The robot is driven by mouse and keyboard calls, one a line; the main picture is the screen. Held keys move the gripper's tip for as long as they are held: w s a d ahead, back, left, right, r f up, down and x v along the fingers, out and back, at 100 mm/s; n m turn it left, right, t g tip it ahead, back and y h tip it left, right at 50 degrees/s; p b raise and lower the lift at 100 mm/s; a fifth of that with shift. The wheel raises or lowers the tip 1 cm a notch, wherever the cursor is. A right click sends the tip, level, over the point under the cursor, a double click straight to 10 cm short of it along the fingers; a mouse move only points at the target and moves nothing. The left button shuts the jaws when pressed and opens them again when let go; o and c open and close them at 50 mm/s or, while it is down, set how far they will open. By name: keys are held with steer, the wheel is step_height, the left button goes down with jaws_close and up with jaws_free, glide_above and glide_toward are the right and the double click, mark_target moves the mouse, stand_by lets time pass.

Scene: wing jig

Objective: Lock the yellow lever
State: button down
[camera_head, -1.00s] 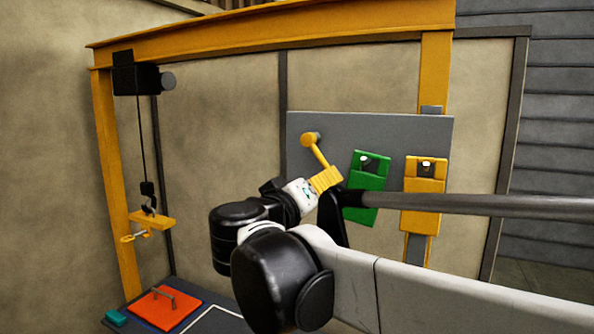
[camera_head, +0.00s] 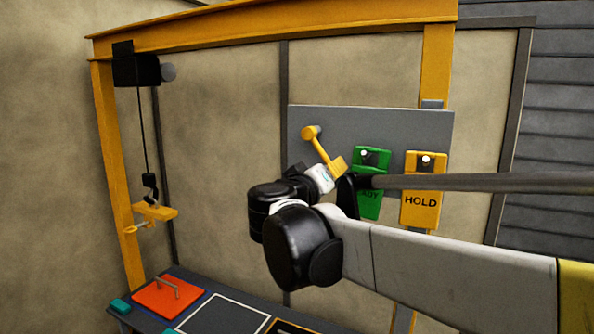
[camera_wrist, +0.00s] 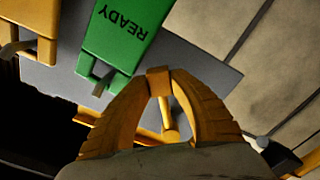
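The yellow lever (camera_head: 311,132) is mounted on the grey panel, its round hub at the upper left and its arm slanting down to the right. My gripper (camera_head: 338,167) is at the lever's free end, with its yellow fingers around it. In the wrist view, my gripper (camera_wrist: 160,84) has its two curved fingers closed in on the lever's end block, and the lever's rod (camera_wrist: 168,118) shows between them. The exact finger contact is hard to see.
The grey panel (camera_head: 390,125) also carries a green READY sign (camera_head: 370,203) and a yellow HOLD sign (camera_head: 421,185), just right of my gripper. A hook and yellow clamp (camera_head: 153,212) hang at the left. A bench with a red plate (camera_head: 165,300) stands below.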

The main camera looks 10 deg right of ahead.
steer(key=shift+s+d+r+n, duration=0.25)
steer(key=shift+d+r+n, duration=0.25)
steer(key=shift+n, duration=0.2)
steer(key=shift+a, duration=0.1)
steer(key=c, duration=1.1)
jaws_free()
steer(key=shift+w, duration=0.1)
steer(key=shift+c, duration=0.2)
steer(key=shift+f, duration=0.1)
steer(key=v, duration=1.2)
